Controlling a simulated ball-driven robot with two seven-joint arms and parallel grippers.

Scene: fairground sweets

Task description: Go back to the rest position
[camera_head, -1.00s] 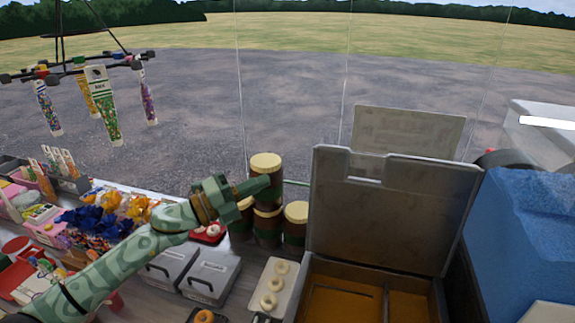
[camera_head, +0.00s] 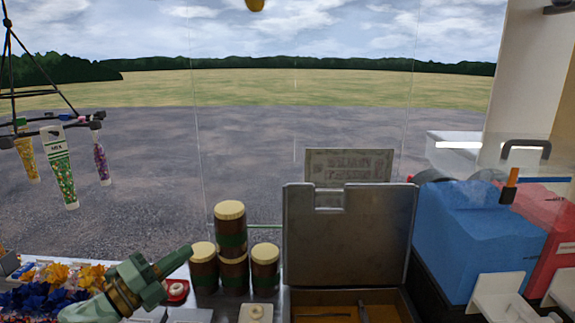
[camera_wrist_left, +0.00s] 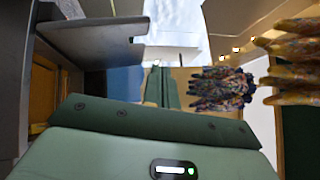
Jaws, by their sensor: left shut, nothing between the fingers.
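My left gripper (camera_head: 182,257) is green and shows at the lower left of the head view, pointing up and right. Its fingers are shut with nothing between them. Its tip is just left of the stacked brown jars in the picture; I cannot tell the exact gap. In the left wrist view the green fingers (camera_wrist_left: 162,88) lie close together, with no object held. My right gripper is not in view.
Brown jars with cream lids (camera_head: 231,243) stand at the counter's back. A grey case (camera_head: 345,240) has its lid raised. Blue (camera_head: 465,235) and red (camera_head: 553,225) bulky machines stand at the right. Tubes hang from a rack (camera_head: 58,165) at the left.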

